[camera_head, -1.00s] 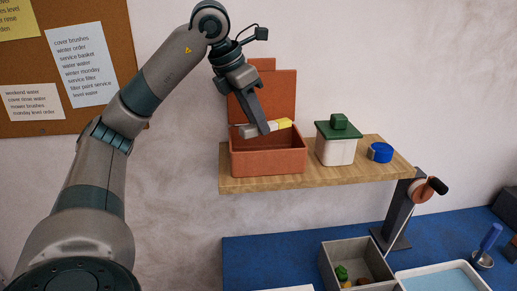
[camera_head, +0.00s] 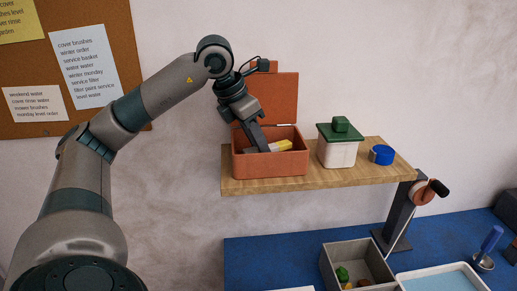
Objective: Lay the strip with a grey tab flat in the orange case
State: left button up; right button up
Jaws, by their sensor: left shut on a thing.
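The orange case (camera_head: 270,165) stands on the wooden shelf with its lid (camera_head: 284,97) open and upright behind it. My left gripper (camera_head: 262,148) reaches down into the case and is shut on the strip (camera_head: 286,145). The strip's white and yellow end shows to the right of the fingers, inside the case opening. Its other end and its grey tab are hidden behind the fingers and the front wall. I cannot tell whether the strip touches the case floor. My right gripper is not in view.
On the shelf (camera_head: 240,186), a white box with a green lid (camera_head: 338,152) stands right of the case, with a blue round thing (camera_head: 381,154) beyond it. Below are a blue bench (camera_head: 290,255), a grey bin (camera_head: 340,257) and a clamp-like stand (camera_head: 398,215).

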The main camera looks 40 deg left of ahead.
pick_arm(q)
jog(key=shift+f, duration=0.95)
jog(key=shift+f, duration=0.1)
jog(key=o, duration=1)
jog(key=shift+r, duration=0.2)
jog(key=b+v, duration=0.1)
jog(key=v, duration=1.1)
jog(key=shift+f, duration=0.1)
